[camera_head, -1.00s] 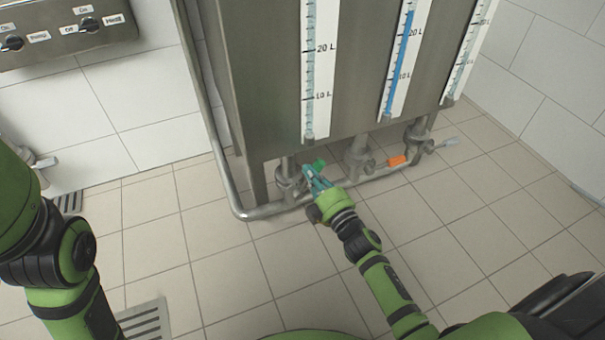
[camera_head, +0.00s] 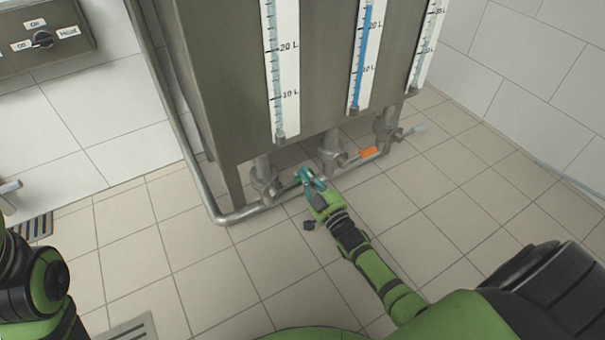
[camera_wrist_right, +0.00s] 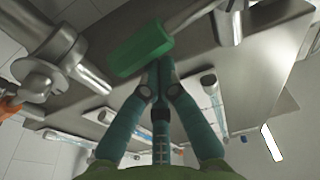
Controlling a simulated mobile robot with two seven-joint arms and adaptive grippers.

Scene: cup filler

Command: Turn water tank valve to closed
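The steel water tank (camera_head: 225,100) has pipes and valves under it. The green valve handle (camera_wrist_right: 140,48) shows large in the right wrist view, beside a steel valve body. In the head view it is mostly hidden by my right gripper (camera_head: 306,178). The teal fingers of my right gripper (camera_wrist_right: 160,62) are drawn together, tips at the edge of the green handle. They look to be touching it, with nothing clearly between them. An orange valve handle (camera_head: 369,152) and a pale handle (camera_head: 416,130) sit on the valves to the right. My left gripper is out of view.
A horizontal pipe (camera_head: 240,215) runs low along the tank's front. Gauge strips (camera_head: 285,70) hang on the tank face. A switch panel (camera_head: 45,40) is on the left wall. The tiled floor (camera_head: 440,200) at the right is clear.

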